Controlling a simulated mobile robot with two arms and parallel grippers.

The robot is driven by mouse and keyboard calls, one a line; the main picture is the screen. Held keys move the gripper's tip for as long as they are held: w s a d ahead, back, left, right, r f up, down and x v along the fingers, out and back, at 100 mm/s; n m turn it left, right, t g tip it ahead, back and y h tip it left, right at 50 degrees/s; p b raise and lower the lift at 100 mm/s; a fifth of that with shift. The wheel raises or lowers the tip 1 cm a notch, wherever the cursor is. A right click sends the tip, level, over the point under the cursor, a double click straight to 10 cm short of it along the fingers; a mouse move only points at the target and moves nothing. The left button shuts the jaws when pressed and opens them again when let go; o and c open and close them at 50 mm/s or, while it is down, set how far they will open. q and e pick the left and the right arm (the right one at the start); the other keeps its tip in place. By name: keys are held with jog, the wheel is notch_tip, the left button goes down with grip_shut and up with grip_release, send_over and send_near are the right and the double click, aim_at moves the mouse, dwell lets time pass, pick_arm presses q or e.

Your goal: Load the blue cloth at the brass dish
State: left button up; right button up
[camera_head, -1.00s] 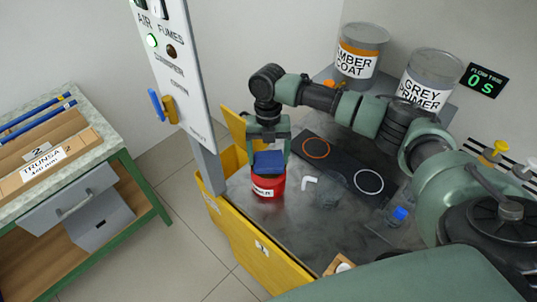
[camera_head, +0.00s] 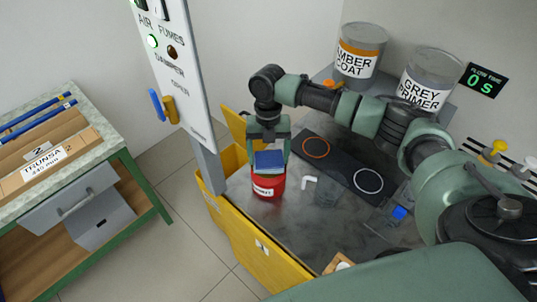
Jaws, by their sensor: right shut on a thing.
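My right gripper (camera_head: 269,149) points down in the middle of the work surface, shut on a folded blue cloth (camera_head: 269,160). The cloth is right at the top of a red can (camera_head: 268,188) with a white label. I cannot tell whether it touches the can. No brass dish shows; the cloth and gripper hide the can's top. My left gripper is not in view.
A clear cup (camera_head: 327,193), a small white bent piece (camera_head: 309,182) and a blue-capped clear container (camera_head: 399,213) stand right of the can. A dark mat (camera_head: 342,166) with two rings lies behind. A yellow side panel (camera_head: 250,248) edges the surface.

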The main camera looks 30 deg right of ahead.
aim_at(268, 158)
notch_tip(268, 158, up, 7)
jog(key=p, duration=0.7)
dwell(0.3)
dwell(0.7)
